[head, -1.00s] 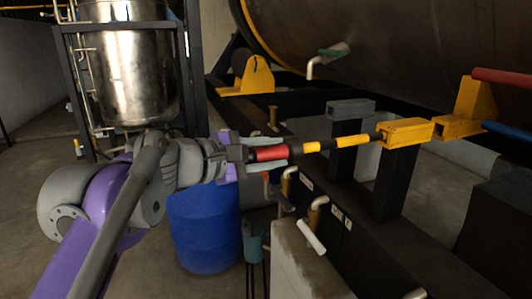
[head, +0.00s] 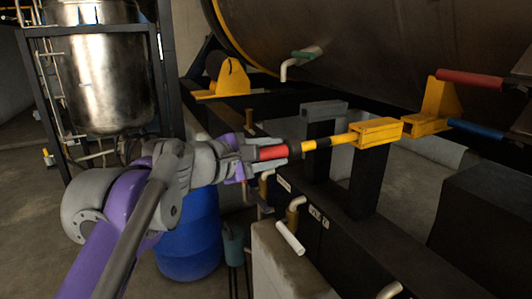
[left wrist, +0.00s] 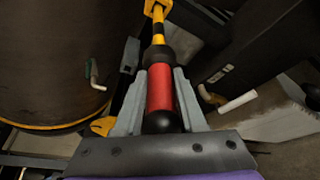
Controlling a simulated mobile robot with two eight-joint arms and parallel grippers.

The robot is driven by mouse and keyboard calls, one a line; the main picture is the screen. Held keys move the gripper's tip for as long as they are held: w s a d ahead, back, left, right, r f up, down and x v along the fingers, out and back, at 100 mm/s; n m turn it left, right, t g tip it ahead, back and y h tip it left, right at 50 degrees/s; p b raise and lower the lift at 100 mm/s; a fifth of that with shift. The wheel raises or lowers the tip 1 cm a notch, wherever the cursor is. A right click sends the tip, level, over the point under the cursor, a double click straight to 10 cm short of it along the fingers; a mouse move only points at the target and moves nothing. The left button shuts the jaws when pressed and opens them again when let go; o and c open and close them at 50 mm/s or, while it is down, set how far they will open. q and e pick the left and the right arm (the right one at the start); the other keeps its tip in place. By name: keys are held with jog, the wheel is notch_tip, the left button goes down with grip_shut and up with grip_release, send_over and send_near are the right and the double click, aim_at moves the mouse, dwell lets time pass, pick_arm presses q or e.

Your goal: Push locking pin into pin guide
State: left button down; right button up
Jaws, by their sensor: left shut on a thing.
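The locking pin (head: 340,140) has a red handle (head: 271,153) and a black-and-yellow striped rod. My left gripper (head: 286,152) is shut on the red handle. The rod points right, and its far end is inside the near opening of the yellow pin guide (head: 380,132), a box-shaped block on a black post. A short length of rod shows between handle and guide. In the left wrist view, the red handle (left wrist: 160,90) lies between the fingers of my left gripper (left wrist: 158,78), and the rod runs up to the guide (left wrist: 157,8). My right gripper is not in view.
A second yellow bracket (head: 432,112) with red and blue handles stands right of the guide. A large dark tank (head: 400,50) is behind. Brass pipes (head: 293,215) and a pale block (head: 280,265) are below. A blue barrel (head: 190,240) stands behind my left arm.

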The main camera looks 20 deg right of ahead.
aim_at(339, 139)
pick_arm(q)
jog(key=shift+d+p, duration=0.3)
jog(key=shift+d, duration=1.9)
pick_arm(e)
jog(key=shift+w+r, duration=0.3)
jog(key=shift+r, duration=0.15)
pick_arm(q)
jog(key=shift+d, duration=0.25)
jog(key=shift+w+d, duration=0.1)
jog(key=shift+d, duration=2.7)
jog(key=shift+d+r, duration=0.1)
jog(key=shift+d, duration=0.5)
jog(key=shift+w+d, duration=0.1)
jog(key=shift+d, duration=2.1)
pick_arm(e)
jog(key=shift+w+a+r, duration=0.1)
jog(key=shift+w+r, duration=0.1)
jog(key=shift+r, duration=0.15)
pick_arm(q)
jog(key=shift+d, duration=0.1)
